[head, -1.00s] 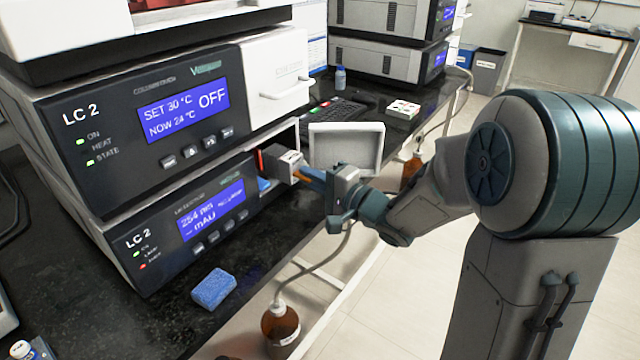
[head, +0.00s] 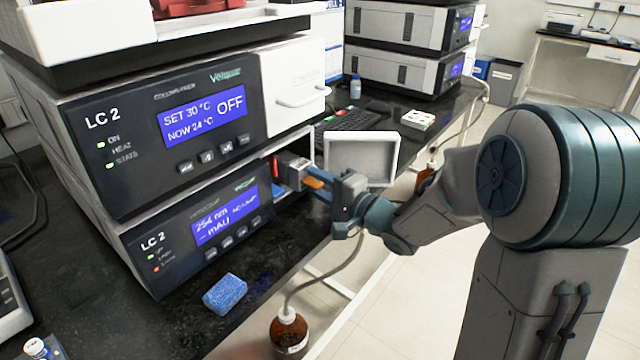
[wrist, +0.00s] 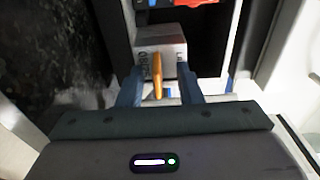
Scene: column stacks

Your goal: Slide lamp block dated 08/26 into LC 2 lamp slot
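The lamp block (head: 292,170) is a grey-white box partly inside the lamp slot (head: 275,172) of the lower LC 2 unit (head: 190,232). An orange tab (head: 315,183) sticks out from its front. My gripper (head: 322,186) is at the block's outer end. In the wrist view, the block (wrist: 160,47) sits ahead with its orange tab (wrist: 157,75) between the blue fingers of my gripper (wrist: 158,88). The fingers stand apart on either side of the tab; their grip on the block is hard to tell. The printing on the block is too blurred to read.
The open white door (head: 361,158) stands right of the slot, close to my gripper. A blue sponge (head: 225,294) lies on the dark bench in front. A brown bottle (head: 290,332) with a tube is below the bench edge. A keyboard (head: 345,120) lies behind.

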